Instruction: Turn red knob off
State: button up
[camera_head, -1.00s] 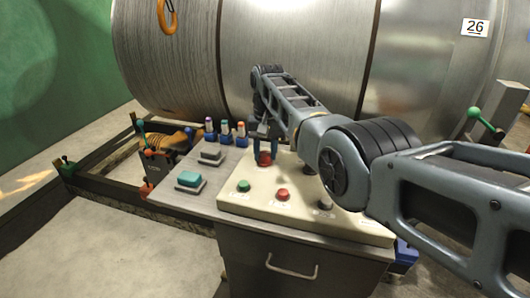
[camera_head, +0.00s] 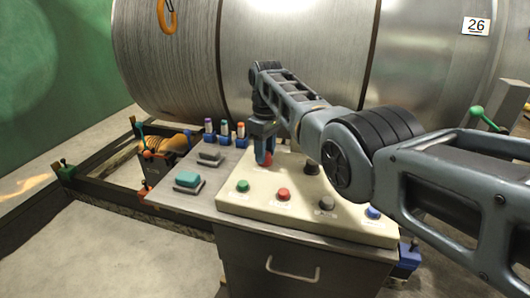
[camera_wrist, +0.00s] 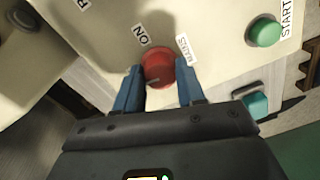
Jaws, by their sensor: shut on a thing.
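The red knob (camera_head: 265,160) sits at the back left of the cream control panel (camera_head: 228,203). In the wrist view the red knob (camera_wrist: 158,65) is round, with a small pale mark on its near edge. Labels reading "ON" and "MAINS" lie beside it. My gripper (camera_head: 263,151) comes down on the knob from above. In the wrist view the blue fingers of my gripper (camera_wrist: 159,74) stand on opposite sides of the knob, shut on it. In the head view the fingers hide part of the knob.
The panel also bears a green button (camera_head: 243,186), a red button (camera_head: 284,194), a grey knob (camera_head: 327,204), a blue button (camera_head: 374,213) and a dark knob (camera_head: 311,168). A teal button (camera_head: 188,179) is at left. A large metal drum (camera_head: 300,55) stands behind.

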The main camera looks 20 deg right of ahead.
jog(key=shift+n, duration=0.5)
dwell(0.3)
jog(key=o, duration=1)
jog(key=shift+o, duration=0.2)
jog(key=shift+w+d+r+b, duration=0.1)
jog(key=shift+r+b, duration=0.2)
jog(key=shift+r, duration=3.6)
